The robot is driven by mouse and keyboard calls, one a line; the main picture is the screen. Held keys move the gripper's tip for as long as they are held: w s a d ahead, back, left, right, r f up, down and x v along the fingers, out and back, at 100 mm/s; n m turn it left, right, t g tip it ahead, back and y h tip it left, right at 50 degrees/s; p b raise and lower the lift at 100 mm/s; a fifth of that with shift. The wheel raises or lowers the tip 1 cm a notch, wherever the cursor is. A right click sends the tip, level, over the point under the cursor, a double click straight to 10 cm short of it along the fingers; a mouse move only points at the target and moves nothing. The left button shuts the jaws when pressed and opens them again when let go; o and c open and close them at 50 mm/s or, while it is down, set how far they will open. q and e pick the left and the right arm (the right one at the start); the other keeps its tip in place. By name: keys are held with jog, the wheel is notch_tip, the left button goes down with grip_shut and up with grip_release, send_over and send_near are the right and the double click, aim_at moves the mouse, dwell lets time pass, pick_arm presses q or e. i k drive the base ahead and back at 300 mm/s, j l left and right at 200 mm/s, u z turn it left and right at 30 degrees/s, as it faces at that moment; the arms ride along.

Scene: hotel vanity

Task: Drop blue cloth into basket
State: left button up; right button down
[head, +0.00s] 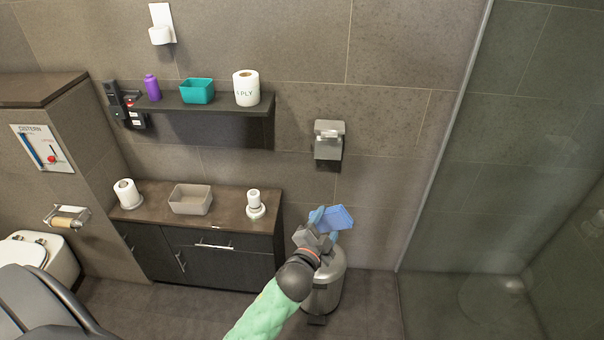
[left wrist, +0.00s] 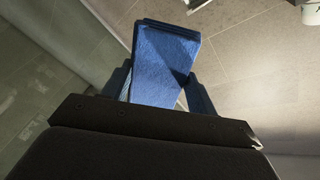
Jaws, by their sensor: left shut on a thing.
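The blue cloth (head: 339,217) is folded into a flat block. My left gripper (head: 326,223) is shut on it and holds it in the air in front of the wall, above a silver metal bin (head: 330,284). In the left wrist view the blue cloth (left wrist: 163,65) sits between the two fingers of my left gripper (left wrist: 158,82). A beige open-topped basket (head: 190,207) stands on the dark vanity to the left. A teal basket (head: 197,91) stands on the wall shelf. My right gripper is not in view.
The vanity (head: 226,257) also bears a toilet roll (head: 127,193) and a white dispenser (head: 256,204). The shelf (head: 213,103) holds a purple bottle (head: 152,87) and a paper roll (head: 246,88). A glass shower panel (head: 500,150) stands on the right.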

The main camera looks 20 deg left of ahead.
aim_at(187, 210)
jog(key=u, duration=1.2)
jog(key=i+u, duration=0.45)
jog(key=k+j, duration=0.05)
